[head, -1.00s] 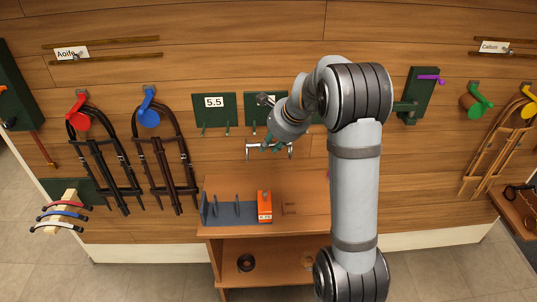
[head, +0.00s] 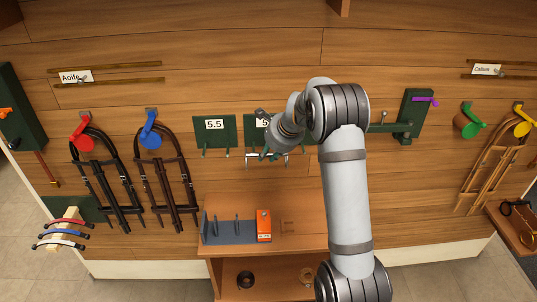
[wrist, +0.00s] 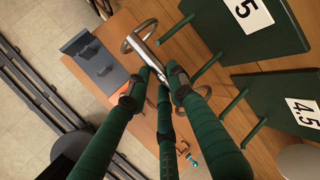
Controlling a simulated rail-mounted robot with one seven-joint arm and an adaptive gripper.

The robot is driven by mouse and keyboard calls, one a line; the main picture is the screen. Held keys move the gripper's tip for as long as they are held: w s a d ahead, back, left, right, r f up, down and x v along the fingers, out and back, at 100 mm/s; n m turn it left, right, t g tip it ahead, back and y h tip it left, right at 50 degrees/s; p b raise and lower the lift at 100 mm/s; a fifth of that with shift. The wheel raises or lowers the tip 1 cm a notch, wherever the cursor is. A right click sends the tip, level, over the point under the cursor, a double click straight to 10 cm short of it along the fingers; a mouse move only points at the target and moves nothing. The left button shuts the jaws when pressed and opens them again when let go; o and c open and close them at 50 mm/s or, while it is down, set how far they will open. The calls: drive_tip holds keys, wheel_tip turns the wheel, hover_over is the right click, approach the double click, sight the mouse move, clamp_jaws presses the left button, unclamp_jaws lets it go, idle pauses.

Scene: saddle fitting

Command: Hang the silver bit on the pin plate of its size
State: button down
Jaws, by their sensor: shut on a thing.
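The silver bit (wrist: 152,60), a metal bar with ring ends, is held in my gripper (wrist: 160,82). In the head view the bit (head: 282,154) hangs level just under the middle pin plate (head: 250,128), whose label is partly hidden by my arm. In the wrist view this plate (wrist: 262,38) shows a 5, cut by the frame edge. One ring appears close to a pin tip; contact cannot be told. The 5.5 pin plate (head: 215,139) is to its left. The 4.5 pin plate (wrist: 296,92) is beside it.
Below is a wooden shelf unit (head: 300,245) with a grey pronged holder (head: 225,237) and an orange box (head: 264,225). Bridles hang on a blue hook (head: 150,138) and a red hook (head: 82,140) to the left. A green bracket (head: 412,118) stands out at right.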

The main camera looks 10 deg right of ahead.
drive_tip(key=w+f+p, duration=0.1)
drive_tip(key=w+p, duration=0.2)
drive_tip(key=w, duration=0.3)
drive_tip(key=shift+d+f, duration=0.35)
drive_tip(key=shift+d, duration=0.1)
idle(0.4)
drive_tip(key=c, duration=1.4)
unclamp_jaws()
drive_tip(key=shift+c, duration=0.2)
drive_tip(key=o, duration=0.3)
drive_tip(key=shift+f, duration=0.1)
drive_tip(key=shift+s, duration=0.1)
drive_tip(key=shift+p+v, duration=0.7)
drive_tip(key=shift+v, duration=3.4)
